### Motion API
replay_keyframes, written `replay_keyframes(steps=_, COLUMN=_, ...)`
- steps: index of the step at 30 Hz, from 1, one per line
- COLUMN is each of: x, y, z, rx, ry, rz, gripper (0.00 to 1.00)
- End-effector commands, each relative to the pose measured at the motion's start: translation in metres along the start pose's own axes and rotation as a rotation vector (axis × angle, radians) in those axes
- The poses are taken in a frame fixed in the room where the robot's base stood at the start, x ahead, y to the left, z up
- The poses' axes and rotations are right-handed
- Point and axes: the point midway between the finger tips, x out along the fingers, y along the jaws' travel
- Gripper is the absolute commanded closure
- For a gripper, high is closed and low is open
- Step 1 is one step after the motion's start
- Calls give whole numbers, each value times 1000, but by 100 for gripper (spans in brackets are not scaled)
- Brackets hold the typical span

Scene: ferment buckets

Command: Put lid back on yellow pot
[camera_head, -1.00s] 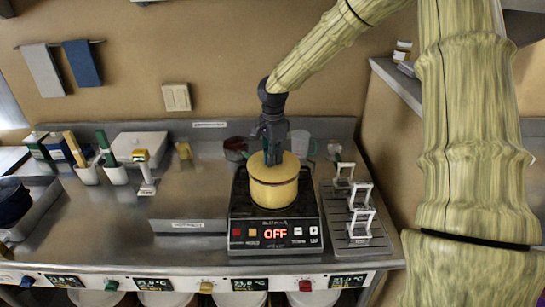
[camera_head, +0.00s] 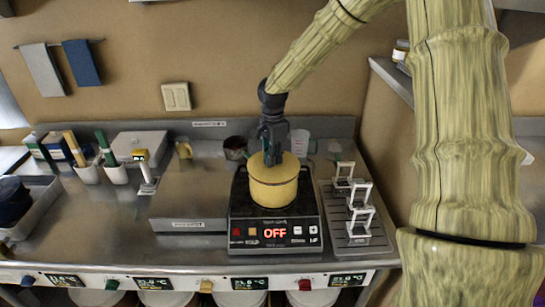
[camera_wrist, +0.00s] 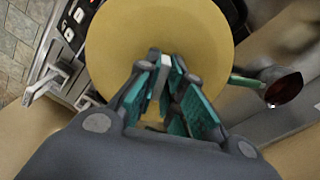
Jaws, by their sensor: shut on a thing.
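The yellow pot (camera_head: 273,193) stands upright on the black hot plate in the head view. The yellow lid (camera_head: 286,168) lies over its top and looks about level; I cannot tell whether it is fully seated on the rim. In the wrist view the lid (camera_wrist: 160,38) is a plain round disc that hides the pot. My gripper (camera_head: 272,159) points straight down at the lid's middle. Its teal-padded fingers (camera_wrist: 168,92) are shut on the lid's handle, which they mostly hide.
The hot plate (camera_head: 275,240) shows "OFF". A rack with several white frames (camera_head: 361,194) stands close on its right. A steel box (camera_head: 188,197) is on its left. A dark red cup (camera_head: 235,147) and a clear measuring cup (camera_head: 300,142) stand behind.

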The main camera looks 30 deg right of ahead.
Motion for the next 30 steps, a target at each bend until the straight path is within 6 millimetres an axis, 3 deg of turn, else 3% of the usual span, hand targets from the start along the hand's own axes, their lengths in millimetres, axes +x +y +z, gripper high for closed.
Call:
replay_keyframes(steps=13, x=0, y=0, z=0, rx=1, ry=-1, rz=-1, gripper=100)
replay_keyframes(steps=14, x=0, y=0, z=0, rx=1, ry=-1, rz=-1, gripper=87)
replay_keyframes(steps=17, x=0, y=0, z=0, rx=1, ry=-1, rz=-1, gripper=69)
replay_keyframes(steps=24, x=0, y=0, z=0, rx=1, ry=0, rz=-1, gripper=65)
replay_keyframes(steps=28, x=0, y=0, z=0, rx=1, ry=0, rz=-1, gripper=44)
replay_keyframes(steps=30, x=0, y=0, z=0, rx=1, ry=0, rz=-1, gripper=44)
